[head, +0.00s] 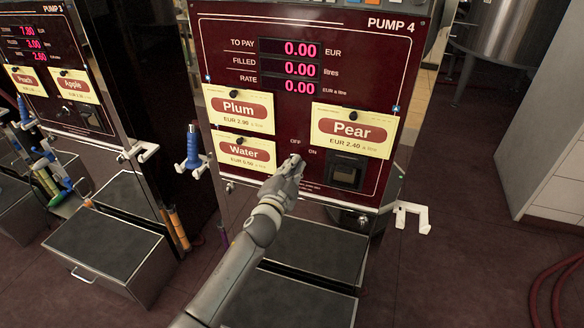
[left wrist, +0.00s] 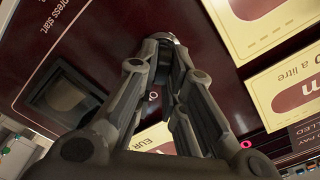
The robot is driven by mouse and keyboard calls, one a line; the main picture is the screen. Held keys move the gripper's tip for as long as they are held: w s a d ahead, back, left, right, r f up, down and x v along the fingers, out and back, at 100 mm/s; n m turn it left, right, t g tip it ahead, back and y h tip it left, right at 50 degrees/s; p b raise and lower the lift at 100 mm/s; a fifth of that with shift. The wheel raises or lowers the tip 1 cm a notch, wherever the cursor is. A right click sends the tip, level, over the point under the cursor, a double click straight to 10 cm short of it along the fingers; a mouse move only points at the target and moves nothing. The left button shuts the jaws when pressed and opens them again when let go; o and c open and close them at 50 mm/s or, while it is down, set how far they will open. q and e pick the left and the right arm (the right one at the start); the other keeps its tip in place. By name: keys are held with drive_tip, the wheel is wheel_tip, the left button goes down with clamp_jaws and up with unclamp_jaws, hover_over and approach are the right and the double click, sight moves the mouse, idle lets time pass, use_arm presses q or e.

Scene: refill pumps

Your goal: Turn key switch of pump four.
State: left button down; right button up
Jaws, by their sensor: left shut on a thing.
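Pump four (head: 303,112) stands in the middle of the head view, a dark red panel with PUMP 4 at its top right. My left gripper (head: 295,162) is at the lower middle of this panel, just beside the OFF and ON labels. Its fingers are shut on the key switch there, which they hide almost wholly. In the left wrist view the fingertips (left wrist: 172,45) meet against the dark red panel. How far the key is turned cannot be seen. My right gripper is not in view.
Plum (head: 238,106), Water (head: 243,152) and Pear (head: 352,130) cards surround the gripper. A dark square window (head: 345,176) is to its right. A blue nozzle (head: 192,148) hangs at the left, an empty white holder (head: 411,214) at the right. Pump three (head: 42,92) stands further left.

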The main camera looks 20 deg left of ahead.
use_arm(q)
drive_tip(key=shift+f+m, duration=0.1)
drive_tip(key=shift+m, duration=0.9)
drive_tip(key=c, duration=1.5)
unclamp_jaws()
drive_tip(key=shift+d, duration=0.1)
drive_tip(key=s, duration=1.2)
drive_tip(key=shift+a, duration=0.25)
